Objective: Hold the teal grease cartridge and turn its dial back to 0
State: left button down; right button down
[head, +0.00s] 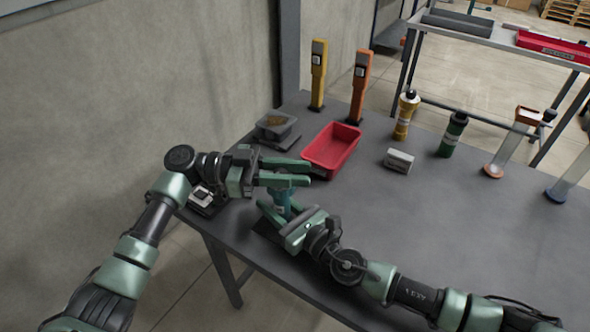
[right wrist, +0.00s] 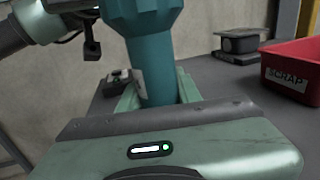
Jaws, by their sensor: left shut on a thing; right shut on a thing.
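The teal grease cartridge (head: 282,199) stands upright near the table's left edge, between my two grippers. My right gripper (head: 277,210) is shut on its lower body. In the right wrist view the cartridge (right wrist: 150,62) rises between the right fingers and widens into a faceted teal top (right wrist: 143,14). My left gripper (head: 306,173) reaches in from the left and is shut at the cartridge's top, one finger on each side. The dial's marks and the 0 cannot be read; the left gripper covers the top in the head view.
A red scrap bin (head: 312,166) stands just behind the grippers, beside a grey device (head: 277,126). A small black-and-white device (head: 203,197) lies at the left edge. Yellow (head: 405,115) and green (head: 453,135) cartridges and a small box (head: 398,160) stand farther right.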

pick_arm(q)
jog(key=shift+a+f+m+g, duration=0.2)
jog(key=shift+m+g, duration=0.2)
jog(key=shift+g, duration=0.2)
pick_arm(e)
jog(key=shift+s+a, duration=0.1)
jog(key=shift+s, duration=0.05)
pick_arm(q)
jog(key=shift+s, duration=0.1)
jog(key=c, duration=1.3)
grip_release()
jog(key=shift+o, duration=0.8)
jog(key=shift+d+r, duration=0.1)
jog(key=v, duration=1.2)
jog(key=shift+r, duration=0.1)
